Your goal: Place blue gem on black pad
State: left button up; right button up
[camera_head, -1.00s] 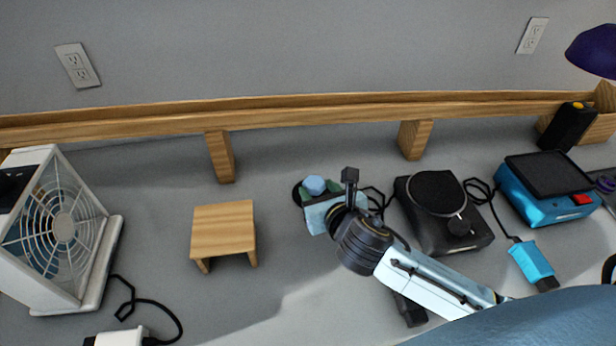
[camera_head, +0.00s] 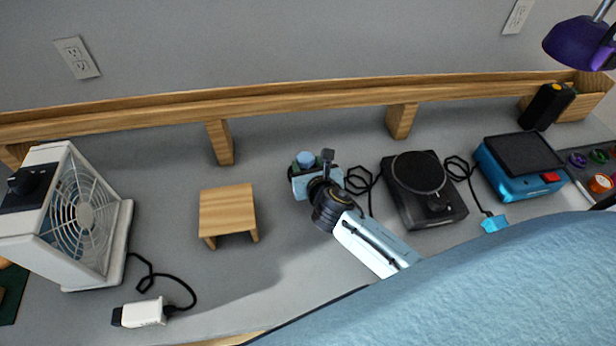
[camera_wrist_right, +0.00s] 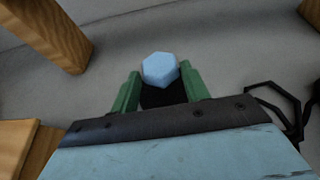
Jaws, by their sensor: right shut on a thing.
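The blue gem (camera_head: 306,159) is a pale faceted piece at the tip of my right gripper (camera_head: 304,169). The right wrist view shows the gem (camera_wrist_right: 160,68) between the green fingers of the right gripper (camera_wrist_right: 160,84), which is shut on it. A dark area shows just below the gem there; I cannot tell what it is. A round black pad (camera_head: 419,171) tops a black device with a knob, right of the gripper and apart from it. A square black top (camera_head: 525,152) sits on a blue device further right. I cannot tell which is the task's pad. My left gripper is out of view.
A small wooden stand (camera_head: 227,208) is left of the gripper, and a white fan (camera_head: 85,215) is further left. A wooden rail (camera_head: 290,99) with posts runs along the back. Dark cables lie between the devices. Bare grey table surrounds the stand.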

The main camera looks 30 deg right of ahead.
jog(key=shift+f+b, duration=0.85)
jog(key=shift+f, duration=1.1)
jog(key=shift+f, duration=0.1)
jog(key=o, duration=1)
jog(key=shift+r, duration=0.2)
jog(key=p+v, duration=0.2)
jog(key=v, duration=1)
jog(key=shift+f, duration=0.15)
